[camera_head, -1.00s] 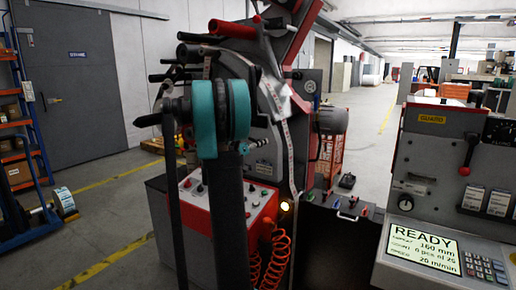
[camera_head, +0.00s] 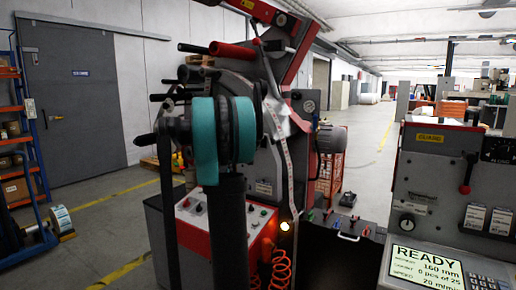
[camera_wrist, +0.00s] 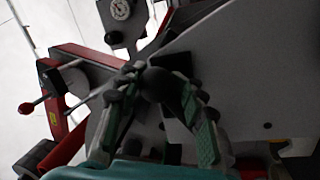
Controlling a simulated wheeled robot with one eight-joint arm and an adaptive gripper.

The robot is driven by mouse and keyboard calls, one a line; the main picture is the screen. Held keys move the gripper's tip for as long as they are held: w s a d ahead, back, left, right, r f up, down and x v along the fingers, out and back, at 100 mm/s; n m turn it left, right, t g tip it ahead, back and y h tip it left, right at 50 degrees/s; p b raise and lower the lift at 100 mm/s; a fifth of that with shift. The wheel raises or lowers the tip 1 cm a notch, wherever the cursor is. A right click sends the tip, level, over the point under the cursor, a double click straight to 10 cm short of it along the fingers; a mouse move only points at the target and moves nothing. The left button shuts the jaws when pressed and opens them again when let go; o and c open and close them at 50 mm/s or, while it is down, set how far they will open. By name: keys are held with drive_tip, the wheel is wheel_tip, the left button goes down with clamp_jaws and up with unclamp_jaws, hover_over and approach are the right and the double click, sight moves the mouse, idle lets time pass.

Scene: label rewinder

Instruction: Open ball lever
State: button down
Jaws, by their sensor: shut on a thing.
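My gripper (camera_wrist: 150,85) shows in the wrist view with green-padded fingers closing around a dark rounded knob, which I take to be the ball lever (camera_wrist: 156,84). The knob is partly covered by the fingers, and its rod is hard to make out. In the head view my teal wrist stands in front of the grey and red rewinder (camera_head: 262,187), hiding the fingertips and the knob. A separate lever with a red ball (camera_head: 464,189) is on the right-hand machine, away from my gripper.
A red-tipped bar (camera_head: 232,50) and several black rollers stick out above my wrist. A control box (camera_head: 232,222) with a lit yellow lamp and orange coiled hoses is below. The display panel (camera_head: 425,268) reads READY at right. Open floor lies to the left.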

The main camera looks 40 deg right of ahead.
drive_tip(key=shift+w+a+r+n, duration=0.1)
drive_tip(key=shift+w+r+n, duration=0.2)
drive_tip(key=shift+w, duration=0.05)
drive_tip(key=c, duration=1)
unclamp_jaws()
drive_tip(key=shift+o, duration=0.2)
drive_tip(key=shift+s+a+f, duration=0.1)
drive_tip(key=shift+a, duration=0.25)
drive_tip(key=v, duration=1.1)
drive_tip(key=shift+a, duration=0.15)
drive_tip(key=shift+s+f, duration=0.15)
